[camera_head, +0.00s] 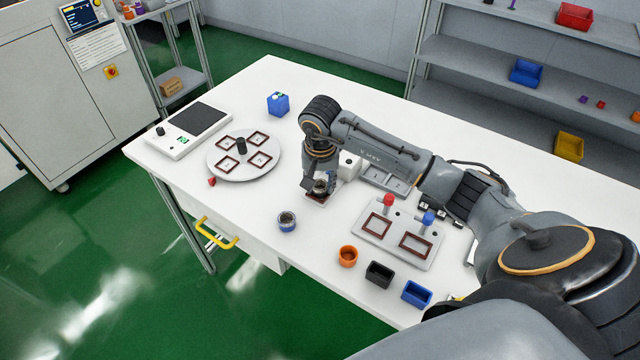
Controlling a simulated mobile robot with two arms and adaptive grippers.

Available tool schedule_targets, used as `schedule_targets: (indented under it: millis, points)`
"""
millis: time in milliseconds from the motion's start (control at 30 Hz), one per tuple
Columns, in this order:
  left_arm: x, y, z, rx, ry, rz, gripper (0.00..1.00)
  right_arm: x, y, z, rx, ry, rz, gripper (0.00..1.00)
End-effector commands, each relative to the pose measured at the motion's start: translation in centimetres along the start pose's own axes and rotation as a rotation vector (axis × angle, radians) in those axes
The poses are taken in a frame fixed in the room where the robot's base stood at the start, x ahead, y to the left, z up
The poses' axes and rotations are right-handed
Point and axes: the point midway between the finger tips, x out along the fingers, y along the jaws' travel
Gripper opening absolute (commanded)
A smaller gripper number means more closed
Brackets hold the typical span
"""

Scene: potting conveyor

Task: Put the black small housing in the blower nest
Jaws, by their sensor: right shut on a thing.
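My right gripper (319,184) points down near the middle of the white table, beside a small white block. It is shut on a small dark round piece, which looks like the black small housing (326,184). The fingers hide much of the piece. Directly below is a brown-rimmed nest (317,199) at the foot of the white block, which looks like the blower nest. I cannot tell whether the piece touches the nest. My left gripper is not in view.
A round plate (217,166) with several brown frames stands at left, by a scale (188,131). A two-frame fixture (392,262) stands right.

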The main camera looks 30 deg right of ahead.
Motion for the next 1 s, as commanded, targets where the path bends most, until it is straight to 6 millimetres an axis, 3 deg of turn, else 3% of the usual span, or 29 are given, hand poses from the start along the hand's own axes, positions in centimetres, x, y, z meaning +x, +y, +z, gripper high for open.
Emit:
schedule_targets:
  millis: [33,400,433,533,1000]
  points:
    - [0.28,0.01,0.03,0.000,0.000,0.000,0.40,0.76,0.09,0.41,-0.001,-0.010,0.006,0.16]
    - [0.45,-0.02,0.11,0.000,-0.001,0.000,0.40,1.27,0.10,0.77,-0.003,-0.019,0.009,0.17]
    - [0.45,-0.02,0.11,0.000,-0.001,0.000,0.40,1.28,0.09,0.78,-0.003,-0.020,0.009,0.41]
    - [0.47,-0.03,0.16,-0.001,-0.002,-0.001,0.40,1.30,0.07,0.81,-0.003,-0.021,0.009,0.62]
    - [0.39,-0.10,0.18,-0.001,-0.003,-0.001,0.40,0.96,0.07,0.58,-0.003,-0.014,0.007,0.62]
